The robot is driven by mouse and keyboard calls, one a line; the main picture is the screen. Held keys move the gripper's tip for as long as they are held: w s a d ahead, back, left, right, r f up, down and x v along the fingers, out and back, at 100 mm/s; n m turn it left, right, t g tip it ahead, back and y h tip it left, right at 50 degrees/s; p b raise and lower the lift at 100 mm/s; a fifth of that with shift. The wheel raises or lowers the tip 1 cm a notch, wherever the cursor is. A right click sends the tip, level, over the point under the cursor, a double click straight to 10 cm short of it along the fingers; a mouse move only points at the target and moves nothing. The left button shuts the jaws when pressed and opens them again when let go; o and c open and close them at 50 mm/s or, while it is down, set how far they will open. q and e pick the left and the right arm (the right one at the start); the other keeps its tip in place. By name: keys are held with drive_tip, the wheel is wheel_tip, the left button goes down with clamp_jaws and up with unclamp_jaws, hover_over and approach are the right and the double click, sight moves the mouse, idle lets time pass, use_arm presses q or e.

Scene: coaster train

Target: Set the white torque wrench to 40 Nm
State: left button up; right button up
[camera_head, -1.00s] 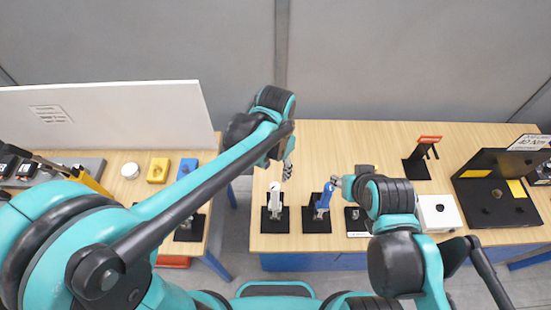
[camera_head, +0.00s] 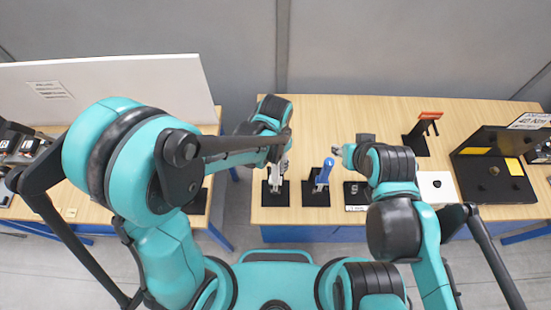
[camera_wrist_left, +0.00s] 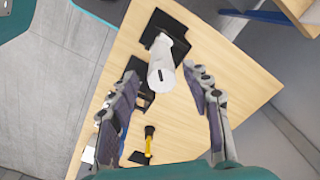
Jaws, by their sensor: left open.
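The white torque wrench (camera_head: 276,178) stands upright on a black base plate at the front left of the right-hand table. In the left wrist view, its white round end (camera_wrist_left: 162,74) with a dark slot points toward the camera. My left gripper (camera_wrist_left: 161,71) is open, with a finger on either side of the wrench in that view and no visible contact. In the head view, the left gripper (camera_head: 284,158) is just above the wrench and partly hides it. My right gripper (camera_head: 337,150) is by the blue wrench (camera_head: 322,174); its fingers are too small to read.
A black-backed station with a "40 Nm" sign (camera_head: 529,121) stands at the right. A white panel (camera_head: 110,88) stands on the left table. The table's back middle is clear.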

use_arm(q)
drive_tip(key=shift+w, duration=0.2)
clamp_jaws()
drive_tip(key=shift+m+b, duration=0.35)
drive_tip(key=shift+m, duration=0.05)
drive_tip(key=shift+f+m+b, duration=0.1)
drive_tip(key=shift+m+b, duration=0.2)
drive_tip(key=shift+m, duration=0.1)
idle(1.0)
unclamp_jaws()
drive_tip(key=shift+s, duration=0.1)
